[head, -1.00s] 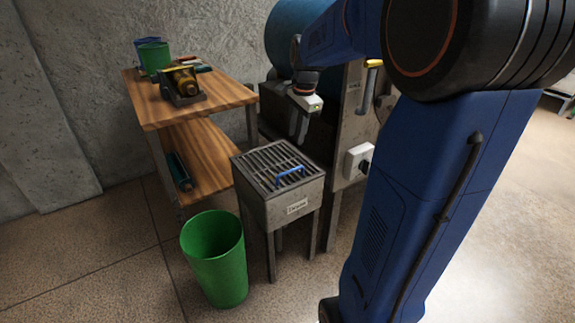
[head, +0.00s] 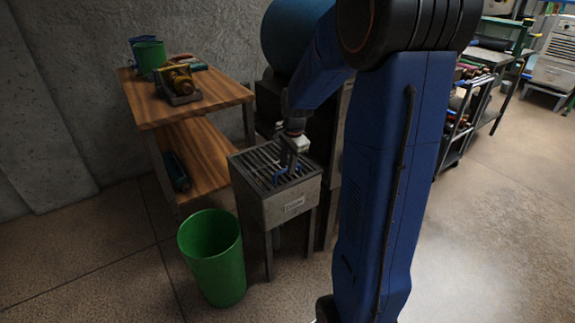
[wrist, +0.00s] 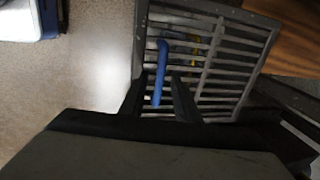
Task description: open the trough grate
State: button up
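The trough (head: 292,205) is a grey metal box on legs with a label on its front. Its slatted grate (head: 262,157) lies flat across the top, and its slats also fill the wrist view (wrist: 225,62). A blue bar handle (wrist: 157,72) is on the grate; in the head view my gripper partly covers the handle (head: 282,176). My gripper (head: 288,168) is low over the grate and points down. In the wrist view its two fingers (wrist: 159,80) are apart, one on each side of the handle. Contact with the handle cannot be told.
A green bin (head: 213,262) stands on the floor in front of the trough. A wooden two-shelf bench (head: 205,103) is to its left. A large blue drum (head: 290,32) is behind. Something yellow (wrist: 194,50) shows through the slats. Floor at right is open.

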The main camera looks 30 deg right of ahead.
jog(key=shift+f, duration=0.2)
grip_shut()
jog(key=shift+w+r, duration=0.1)
